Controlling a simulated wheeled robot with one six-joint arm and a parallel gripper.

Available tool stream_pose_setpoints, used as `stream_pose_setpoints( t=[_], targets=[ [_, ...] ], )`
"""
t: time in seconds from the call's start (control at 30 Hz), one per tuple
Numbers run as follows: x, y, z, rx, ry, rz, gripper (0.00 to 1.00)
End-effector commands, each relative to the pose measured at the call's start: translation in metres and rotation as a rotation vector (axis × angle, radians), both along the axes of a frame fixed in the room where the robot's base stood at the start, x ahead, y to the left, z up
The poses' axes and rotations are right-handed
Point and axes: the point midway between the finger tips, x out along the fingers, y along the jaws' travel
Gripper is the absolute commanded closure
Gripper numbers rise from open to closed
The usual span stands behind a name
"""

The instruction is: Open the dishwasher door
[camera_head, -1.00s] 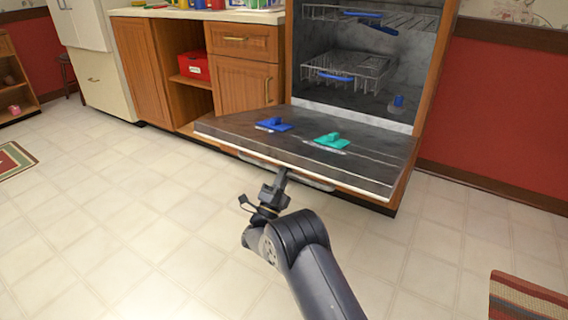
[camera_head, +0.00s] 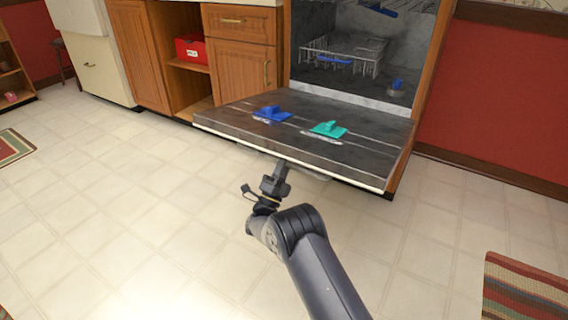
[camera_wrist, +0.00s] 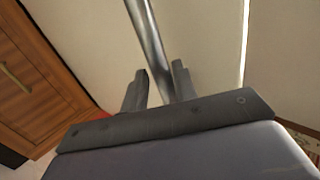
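The dishwasher door (camera_head: 235,122) is folded down to nearly level in the head view, its dark inner face up. The dishwasher interior (camera_head: 350,82) is exposed behind it. A blue piece (camera_head: 271,113) and a green piece (camera_head: 328,129) sit on the inner face. The metal handle (camera_head: 316,176) is mostly hidden below the front edge. My gripper (camera_head: 282,166) is at that edge. In the wrist view, the handle bar (camera_wrist: 147,38) runs between the two fingers of my gripper (camera_wrist: 160,78), which sit close on both sides and appear shut on it.
Wooden cabinets (camera_head: 240,75) stand left of the dishwasher, with a red box (camera_head: 191,50) on an open shelf. A red wall (camera_head: 490,110) is at the right. Striped rugs lie at the right (camera_head: 525,290) and far left (camera_head: 12,146). The tiled floor (camera_head: 120,220) between is clear.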

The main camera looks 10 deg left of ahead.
Motion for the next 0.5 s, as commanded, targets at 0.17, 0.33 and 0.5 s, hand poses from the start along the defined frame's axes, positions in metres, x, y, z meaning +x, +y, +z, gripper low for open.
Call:
stream_pose_setpoints(
  t=[0.17,0.33,0.5],
  targets=[
    [-0.001,0.001,0.000,-0.001,-0.002,0.001,0.64],
    [-0.002,0.002,0.000,-0.001,-0.003,0.003,0.64],
    [-0.014,0.007,-0.012,-0.003,0.001,0.004,0.64]
  ],
)
